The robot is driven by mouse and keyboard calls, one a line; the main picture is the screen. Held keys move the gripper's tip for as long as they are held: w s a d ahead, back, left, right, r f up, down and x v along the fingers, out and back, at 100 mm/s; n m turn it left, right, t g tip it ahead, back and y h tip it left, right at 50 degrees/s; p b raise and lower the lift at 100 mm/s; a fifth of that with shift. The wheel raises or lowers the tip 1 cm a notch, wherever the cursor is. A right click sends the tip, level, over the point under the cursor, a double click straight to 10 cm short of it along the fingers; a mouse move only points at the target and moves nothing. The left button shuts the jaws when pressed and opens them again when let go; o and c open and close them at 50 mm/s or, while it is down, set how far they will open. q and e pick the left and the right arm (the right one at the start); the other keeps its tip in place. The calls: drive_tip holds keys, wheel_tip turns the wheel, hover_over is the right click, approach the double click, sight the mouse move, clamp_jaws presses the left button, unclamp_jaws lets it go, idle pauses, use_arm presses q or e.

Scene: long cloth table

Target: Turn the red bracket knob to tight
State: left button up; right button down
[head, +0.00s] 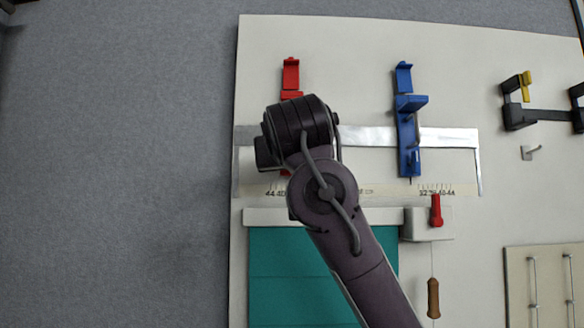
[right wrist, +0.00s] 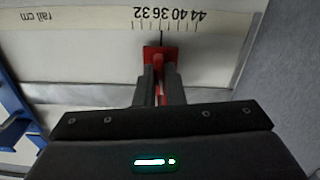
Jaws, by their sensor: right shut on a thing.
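The red bracket (head: 290,76) sits on the metal rail (head: 375,138) at the upper left of the pale board. My right arm covers its middle and most of its lower part in the head view. In the right wrist view the red bracket's end (right wrist: 160,53) shows at the fingertips, beside the rail scale. My right gripper (right wrist: 161,75) is shut on the red knob, with a finger on either side. The knob is mostly hidden, and its turn angle cannot be told. My left gripper is in neither view.
A blue bracket (head: 408,130) stands on the same rail to the right. A white block with a red lever (head: 436,211) and a teal panel (head: 285,275) are below. Black brackets with a yellow clip (head: 525,86) are at far right. Grey cloth (head: 115,170) at left is clear.

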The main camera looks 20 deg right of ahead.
drive_tip(key=shift+s+r+m, duration=0.1)
drive_tip(key=shift+r+m, duration=0.1)
drive_tip(key=shift+m, duration=0.4)
drive_tip(key=c, duration=1.8)
unclamp_jaws()
drive_tip(key=shift+f+b, duration=0.1)
drive_tip(key=shift+b, duration=0.2)
drive_tip(key=b+v, duration=0.3)
drive_tip(key=v, duration=0.4)
drive_tip(key=shift+s, duration=0.3)
